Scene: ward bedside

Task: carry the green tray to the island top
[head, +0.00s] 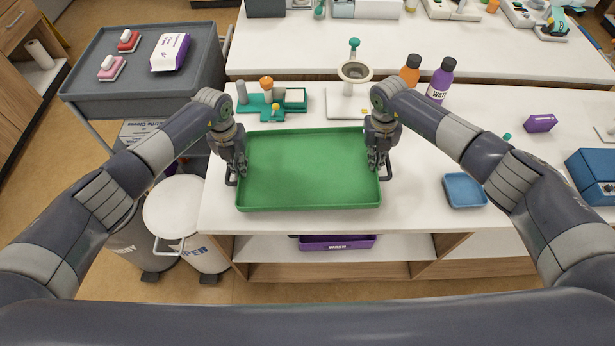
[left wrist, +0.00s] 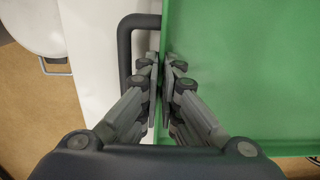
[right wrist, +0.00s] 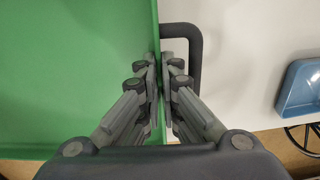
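The green tray (head: 308,170) is empty and level, over the near white worktop (head: 420,222). I cannot tell whether it rests on the worktop or is just above it. It has a dark handle on each short side. My left gripper (head: 237,170) is shut on the tray's left wall; in the left wrist view (left wrist: 161,80) one finger is inside the tray and one inside the handle loop (left wrist: 125,50). My right gripper (head: 377,160) is shut on the right wall the same way, beside the right handle (right wrist: 196,60). No surface is marked as the island top.
Behind the tray stand a green holder (head: 272,108) and a white stand with a round bowl (head: 354,72). An orange bottle (head: 410,72) and a purple bottle (head: 440,82) are behind right. A blue dish (head: 464,190) is right. A grey cart (head: 140,85) and white-lidded bin (head: 186,207) are left.

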